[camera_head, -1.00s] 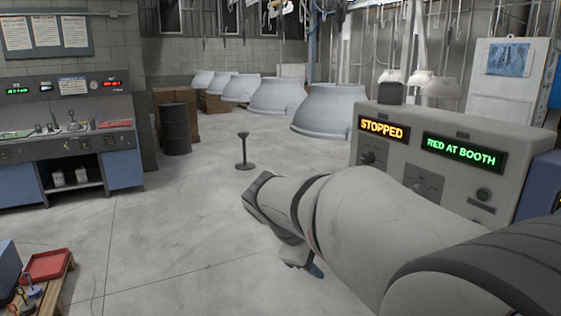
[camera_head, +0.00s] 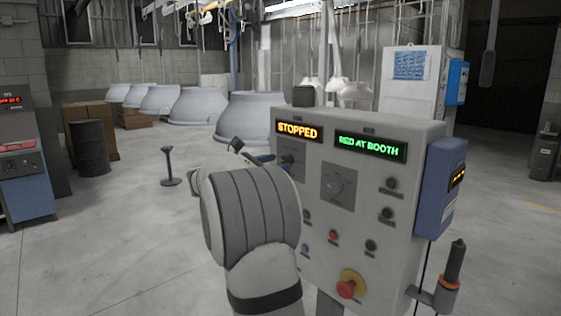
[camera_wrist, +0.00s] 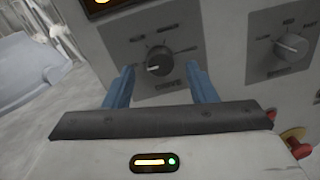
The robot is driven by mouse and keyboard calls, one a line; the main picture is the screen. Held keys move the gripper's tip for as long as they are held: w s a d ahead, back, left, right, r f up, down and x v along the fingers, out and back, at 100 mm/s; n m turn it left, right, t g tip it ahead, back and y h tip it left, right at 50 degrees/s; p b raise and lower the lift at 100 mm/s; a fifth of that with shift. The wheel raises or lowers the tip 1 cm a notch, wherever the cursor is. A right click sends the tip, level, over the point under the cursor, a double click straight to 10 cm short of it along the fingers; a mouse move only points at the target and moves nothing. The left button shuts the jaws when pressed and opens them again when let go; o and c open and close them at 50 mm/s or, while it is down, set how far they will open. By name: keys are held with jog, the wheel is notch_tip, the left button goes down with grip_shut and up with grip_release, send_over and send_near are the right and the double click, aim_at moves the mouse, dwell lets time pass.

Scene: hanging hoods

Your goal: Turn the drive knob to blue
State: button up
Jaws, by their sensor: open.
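A grey control box (camera_head: 400,150) stands right of centre in the head view. I see no clear contact. A second, lighter knob (camera_wrist: 291,47) on its own plate is to the right; it also shows in the head view (camera_head: 338,184). My arm hides much of the first plate in the head view.
The box shows STOPPED (camera_head: 299,132) and RED AT BOOTH (camera_head: 371,147). Several buttons and a red stop button (camera_head: 347,288) sit lower. A blue unit (camera_head: 440,185) is on its right side. White hoods, a black drum (camera_head: 89,147) and a stand (camera_head: 168,168) are behind, left.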

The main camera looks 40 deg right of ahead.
jog(key=shift+d, duration=1.1)
jog(key=c, duration=1)
